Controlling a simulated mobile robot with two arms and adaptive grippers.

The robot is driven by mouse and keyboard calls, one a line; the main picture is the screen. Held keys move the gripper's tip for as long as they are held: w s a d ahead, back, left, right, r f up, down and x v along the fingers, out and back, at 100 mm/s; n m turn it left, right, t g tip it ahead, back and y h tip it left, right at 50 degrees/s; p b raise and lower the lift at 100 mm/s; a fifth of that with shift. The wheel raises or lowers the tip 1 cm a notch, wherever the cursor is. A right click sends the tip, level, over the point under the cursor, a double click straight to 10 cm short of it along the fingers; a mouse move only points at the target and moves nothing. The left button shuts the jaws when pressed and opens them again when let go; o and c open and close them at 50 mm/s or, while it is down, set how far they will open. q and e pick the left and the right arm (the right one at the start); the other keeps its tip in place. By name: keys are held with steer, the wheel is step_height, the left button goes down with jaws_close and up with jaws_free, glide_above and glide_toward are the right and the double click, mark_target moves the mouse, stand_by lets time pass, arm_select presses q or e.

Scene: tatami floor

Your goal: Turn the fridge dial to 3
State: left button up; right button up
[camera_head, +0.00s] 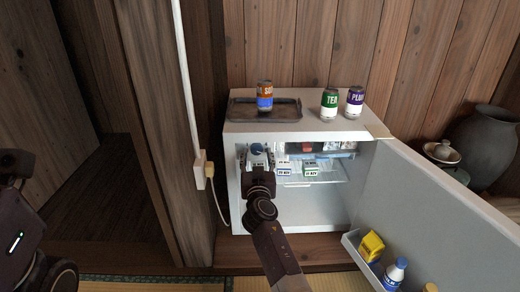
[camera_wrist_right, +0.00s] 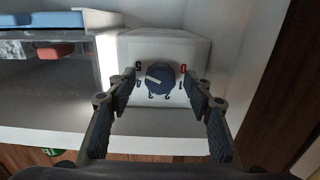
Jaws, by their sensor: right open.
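The fridge (camera_head: 300,212) is a small white cabinet with its door (camera_head: 425,205) swung open to the right. In the right wrist view, the round blue dial (camera_wrist_right: 160,78) sits on a white housing (camera_wrist_right: 190,45) with numbers around it, a red 0 at the right and 5 at the upper left. Its white mark points left, near 4 and toward 5. My right gripper (camera_wrist_right: 159,86) is open, with one finger on each side of the dial; contact cannot be told. In the head view my right gripper (camera_head: 259,170) reaches into the fridge's upper left. Only left arm parts show.
A tray (camera_head: 285,107) with an orange-and-blue can (camera_head: 264,95), a green can (camera_head: 329,103) and a purple can (camera_head: 354,101) stand on top. Small boxes (camera_head: 311,172) sit on the inner shelf. The door shelf (camera_head: 352,250) holds a yellow carton (camera_head: 371,246) and bottles.

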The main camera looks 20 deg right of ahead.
steer(key=shift+w, duration=0.25)
steer(key=shift+r, duration=0.1)
steer(key=shift+c, duration=0.7)
steer(key=c, duration=1)
